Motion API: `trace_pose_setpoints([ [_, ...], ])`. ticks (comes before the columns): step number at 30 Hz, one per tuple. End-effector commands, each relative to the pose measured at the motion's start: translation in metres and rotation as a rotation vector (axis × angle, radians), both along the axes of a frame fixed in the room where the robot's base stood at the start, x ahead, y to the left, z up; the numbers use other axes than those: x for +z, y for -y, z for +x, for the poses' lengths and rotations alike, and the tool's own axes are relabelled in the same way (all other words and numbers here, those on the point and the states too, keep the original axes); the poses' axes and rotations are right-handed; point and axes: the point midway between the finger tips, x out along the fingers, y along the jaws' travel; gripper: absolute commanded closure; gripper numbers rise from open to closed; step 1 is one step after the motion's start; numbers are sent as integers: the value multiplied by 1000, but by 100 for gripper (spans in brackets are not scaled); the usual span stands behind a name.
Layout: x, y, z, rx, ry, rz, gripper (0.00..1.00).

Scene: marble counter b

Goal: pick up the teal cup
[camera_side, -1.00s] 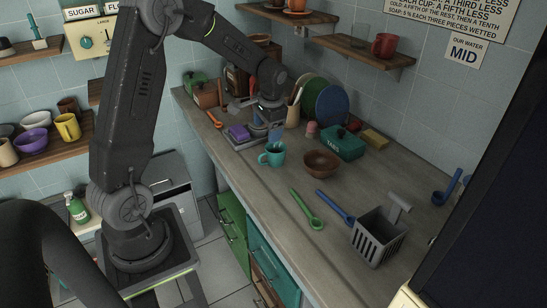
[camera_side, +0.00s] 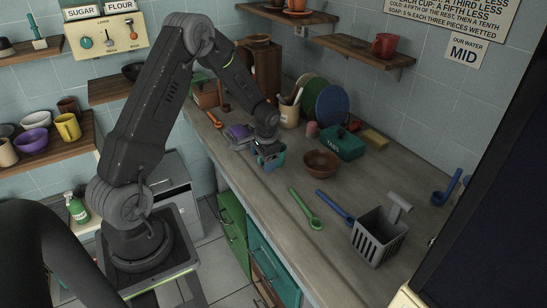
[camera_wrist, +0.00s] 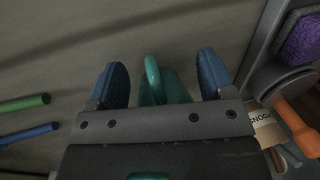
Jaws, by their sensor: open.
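The teal cup (camera_side: 279,158) stands on the counter, partly hidden behind my gripper in the side view. In the wrist view the teal cup (camera_wrist: 172,86) shows its handle and part of its body between my two blue fingers. My gripper (camera_side: 268,160) is open, pointing down over the cup. In the wrist view my gripper (camera_wrist: 160,80) has one finger on each side of the cup, with gaps visible. The cup's lower part is hidden behind the gripper body.
A brown bowl (camera_side: 321,163) stands right of the cup, and a teal box (camera_side: 343,145) behind it. A purple sponge (camera_side: 239,132) lies on a tray to the left. A green spoon (camera_side: 305,208), blue utensil (camera_side: 335,206) and grey basket (camera_side: 378,238) are nearer the front right.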

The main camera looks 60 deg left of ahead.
Motion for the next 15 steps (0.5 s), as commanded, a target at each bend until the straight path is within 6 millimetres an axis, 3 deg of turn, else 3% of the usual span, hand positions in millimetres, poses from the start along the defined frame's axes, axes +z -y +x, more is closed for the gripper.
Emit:
trace_pose_setpoints([
  [8, -3, -1, 0, 1, 1, 0, 25],
  [15, -3, -1, 0, 1, 1, 0, 48],
])
